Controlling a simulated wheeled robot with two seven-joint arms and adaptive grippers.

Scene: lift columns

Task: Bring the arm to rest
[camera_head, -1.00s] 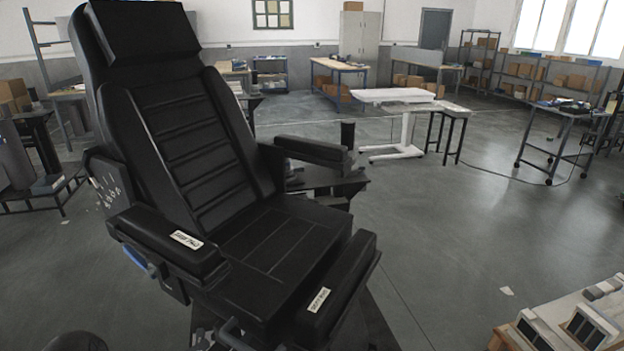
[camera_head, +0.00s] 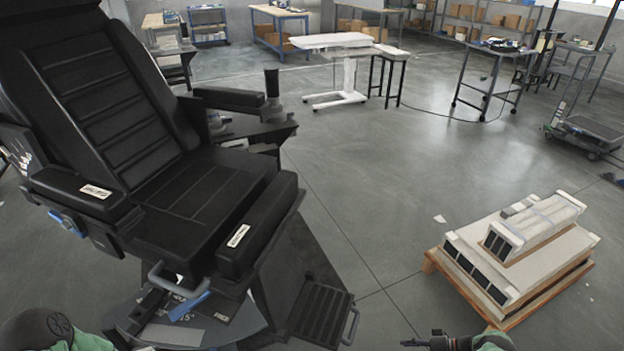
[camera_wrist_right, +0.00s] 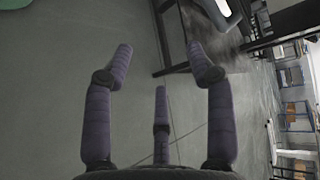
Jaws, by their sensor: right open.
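My right gripper (camera_head: 420,340) shows at the bottom edge of the head view, right of the chair's footrest. The gripper is open and empty. Part of a green and dark arm of mine shows at the bottom left of the head view, but no left gripper shows there.
A large black reclining chair (camera_head: 190,190) with a footrest (camera_head: 318,312) fills the left. A pallet (camera_head: 428,266) with white boxed units (camera_head: 530,222) stands at right. Grey floor is clear between them. Tables and shelves stand at the back.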

